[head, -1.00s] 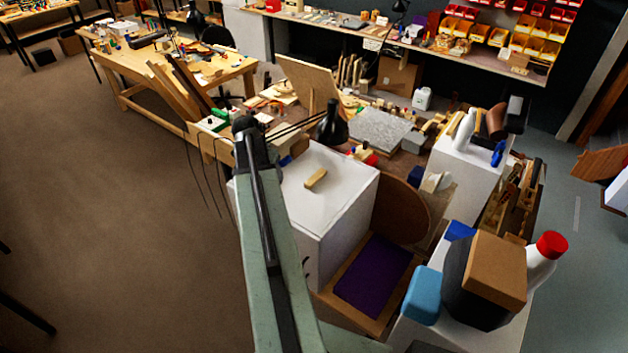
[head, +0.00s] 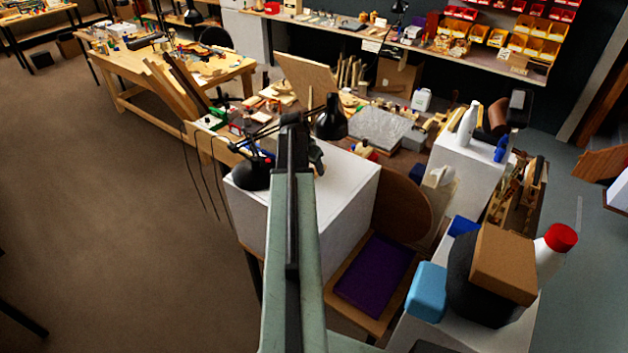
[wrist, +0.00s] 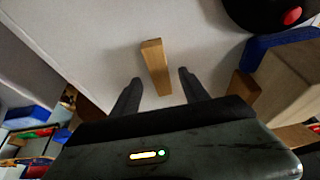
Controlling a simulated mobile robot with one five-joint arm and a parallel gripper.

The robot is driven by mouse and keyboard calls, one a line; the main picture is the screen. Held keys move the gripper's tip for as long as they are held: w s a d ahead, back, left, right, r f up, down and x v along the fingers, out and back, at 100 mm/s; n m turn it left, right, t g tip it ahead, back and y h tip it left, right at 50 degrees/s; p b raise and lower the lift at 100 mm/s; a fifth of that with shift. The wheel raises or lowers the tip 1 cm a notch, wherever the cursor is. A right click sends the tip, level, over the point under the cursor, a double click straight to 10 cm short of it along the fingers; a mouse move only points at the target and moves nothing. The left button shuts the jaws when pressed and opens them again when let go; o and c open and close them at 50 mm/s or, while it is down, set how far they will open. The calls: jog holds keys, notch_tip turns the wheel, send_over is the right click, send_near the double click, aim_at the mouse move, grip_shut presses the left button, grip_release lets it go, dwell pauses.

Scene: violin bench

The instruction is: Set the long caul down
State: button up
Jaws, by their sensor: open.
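The long caul, a light wooden bar (wrist: 155,66), lies on the white top in the wrist view. My gripper (wrist: 159,80) is open, with one dark finger on each side of the bar's near end and a gap to both. I cannot tell how high the fingers are above the top. In the head view my arm hides the bar, and my gripper shows only as a dark part beside the arm's end.
The white box (head: 350,190) bears a black lamp base (head: 250,174) at its left, its red button visible in the wrist view (wrist: 291,15). A chair with a purple seat (head: 374,275) stands right of the box. A cluttered bench lies behind.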

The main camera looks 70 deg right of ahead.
jog(key=b+x, duration=0.1)
jog(key=x, duration=0.1)
jog(key=shift+d+f, duration=0.1)
jog(key=shift+f, duration=0.25)
jog(key=shift+r, duration=0.2)
grip_shut()
